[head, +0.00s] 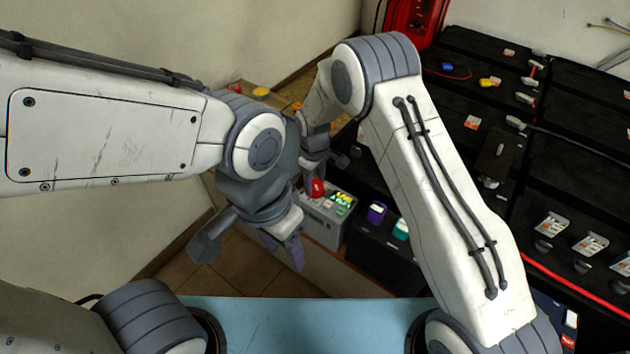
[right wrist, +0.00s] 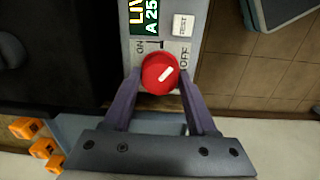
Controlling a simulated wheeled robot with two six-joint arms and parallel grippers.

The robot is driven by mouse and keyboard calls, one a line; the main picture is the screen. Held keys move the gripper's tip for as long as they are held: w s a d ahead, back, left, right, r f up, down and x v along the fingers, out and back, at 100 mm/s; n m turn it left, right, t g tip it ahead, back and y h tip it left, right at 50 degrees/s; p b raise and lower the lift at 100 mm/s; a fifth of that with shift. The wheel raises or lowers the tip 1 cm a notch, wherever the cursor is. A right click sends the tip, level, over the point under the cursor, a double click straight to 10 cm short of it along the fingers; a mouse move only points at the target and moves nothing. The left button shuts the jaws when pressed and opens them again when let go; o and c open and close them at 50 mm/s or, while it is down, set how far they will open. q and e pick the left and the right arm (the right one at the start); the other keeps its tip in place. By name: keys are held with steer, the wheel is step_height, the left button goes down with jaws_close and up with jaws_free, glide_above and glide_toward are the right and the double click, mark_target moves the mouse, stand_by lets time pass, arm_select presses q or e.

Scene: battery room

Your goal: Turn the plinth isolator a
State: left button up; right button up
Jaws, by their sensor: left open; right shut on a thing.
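The isolator is a grey plinth box (head: 322,228) with a red round knob (head: 317,188). In the right wrist view the red knob (right wrist: 160,75) has a white mark slanting toward the upper right, toward the OFF side. ON is lettered to its left and OFF to its right. My right gripper (right wrist: 158,84) is shut on the knob, one purple finger on each side. In the head view my right gripper (head: 314,172) comes down onto the knob from above. My left gripper (head: 283,248) is open and empty, in front of the box and apart from it.
A green display (right wrist: 145,14) reading LIVE and a white RESET button (right wrist: 183,25) sit above the knob. Purple (head: 376,212) and teal (head: 401,228) items stand right of the box. Black battery racks (head: 490,120) fill the right. Tiled floor (head: 245,265) lies below my left gripper.

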mark_target(314, 184)
steer(key=m, duration=0.5)
steer(key=shift+m, duration=0.3)
steer(key=m, duration=0.5)
steer(key=shift+w, duration=0.1)
stand_by(0.3)
steer(key=o, duration=1.4)
steer(key=shift+c, duration=0.2)
step_height(314, 184, up, 11)
steer(key=shift+a+f, duration=0.2)
